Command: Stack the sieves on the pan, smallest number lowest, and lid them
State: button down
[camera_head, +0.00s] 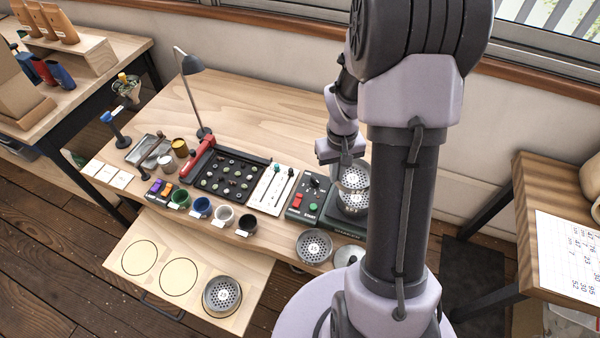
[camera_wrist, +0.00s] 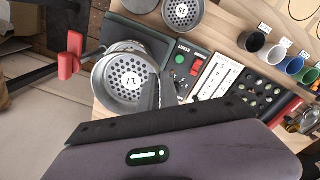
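My gripper (camera_wrist: 158,92) is shut on the rim of a round metal sieve marked 17 (camera_wrist: 122,82), one finger inside and one outside. In the head view this held sieve (camera_head: 355,174) is above another perforated metal piece (camera_head: 352,201) on the dark green shaker base (camera_head: 345,224); a gap seems to show between them. The number and layers of the lower stack are hidden. A sieve that seems marked 15 (camera_head: 314,246) lies on the table front. The round metal lid (camera_head: 348,255) lies beside it, partly behind my arm. Another sieve (camera_head: 222,295) sits on the pull-out board; its number is unclear.
The pull-out board (camera_head: 205,268) has two empty ringed spots. Left of the shaker are a control box (camera_head: 310,198) with red and green buttons, a white slider panel (camera_head: 272,190), a dark bean tray (camera_head: 230,175), several cups and a lamp (camera_head: 192,70). The table's back is clear.

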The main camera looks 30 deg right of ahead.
aim_at(344, 182)
jog(key=shift+s+d+f, duration=0.2)
jog(key=shift+s+d, duration=0.1)
jog(key=shift+d, duration=0.2)
jog(key=shift+s+d+f, duration=0.2)
jog(key=shift+s+d, duration=0.1)
jog(key=shift+d, duration=0.2)
notch_tip(344, 182, down, 6)
jog(key=b, duration=0.4)
jog(key=shift+r, duration=0.2)
jog(key=shift+d+f+b, duration=0.1)
jog(key=shift+f+b, duration=0.35)
jog(key=shift+b, duration=0.25)
jog(key=c, duration=1.9)
grip_release()
notch_tip(344, 182, up, 11)
jog(key=p, duration=0.8)
jog(key=shift+p, duration=0.35)
jog(key=shift+w+a, duration=0.1)
jog(key=shift+a, duration=0.1)
